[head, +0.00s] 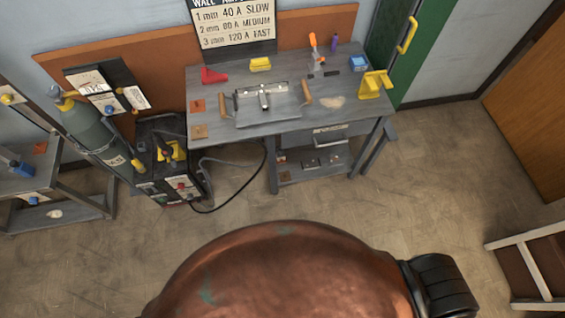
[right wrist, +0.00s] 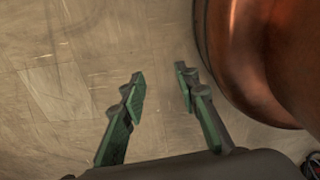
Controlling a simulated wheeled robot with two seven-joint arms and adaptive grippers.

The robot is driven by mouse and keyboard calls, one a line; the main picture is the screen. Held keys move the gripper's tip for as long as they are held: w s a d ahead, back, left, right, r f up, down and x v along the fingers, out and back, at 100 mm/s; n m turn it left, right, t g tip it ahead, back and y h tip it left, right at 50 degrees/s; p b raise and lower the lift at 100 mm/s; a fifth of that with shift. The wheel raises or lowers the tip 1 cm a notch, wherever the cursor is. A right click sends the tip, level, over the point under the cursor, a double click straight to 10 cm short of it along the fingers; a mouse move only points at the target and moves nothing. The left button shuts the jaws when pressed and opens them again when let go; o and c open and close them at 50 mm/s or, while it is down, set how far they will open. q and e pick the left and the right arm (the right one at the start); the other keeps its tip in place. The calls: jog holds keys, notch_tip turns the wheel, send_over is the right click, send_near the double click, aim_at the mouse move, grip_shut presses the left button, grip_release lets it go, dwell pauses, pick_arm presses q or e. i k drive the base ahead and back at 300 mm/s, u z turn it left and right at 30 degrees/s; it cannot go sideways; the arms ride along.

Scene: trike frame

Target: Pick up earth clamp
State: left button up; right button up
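I cannot make out for certain which object is the earth clamp. On the grey workbench (head: 240,127) in the head view, a metal piece with two wooden handles (head: 265,103) lies in the middle. A red object (head: 213,75) lies at its back left, and a yellow object (head: 375,84) is at the right end. My right gripper (right wrist: 160,77) shows in the right wrist view, its green fingers apart and empty above bare floor. It is not seen in the head view. My left gripper is not in view.
A dark welding machine (head: 172,165) with a black cable (head: 235,196) stands left of the bench, beside a grey gas cylinder (head: 92,128). A small side table (head: 45,182) is at far left. A wooden frame (head: 530,262) is at lower right. Floor before the bench is clear.

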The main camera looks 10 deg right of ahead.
aim_at(281, 154)
jog(key=k, duration=0.25)
jog(key=u, duration=0.95)
jog(key=i, duration=0.6)
jog(key=z, duration=0.5)
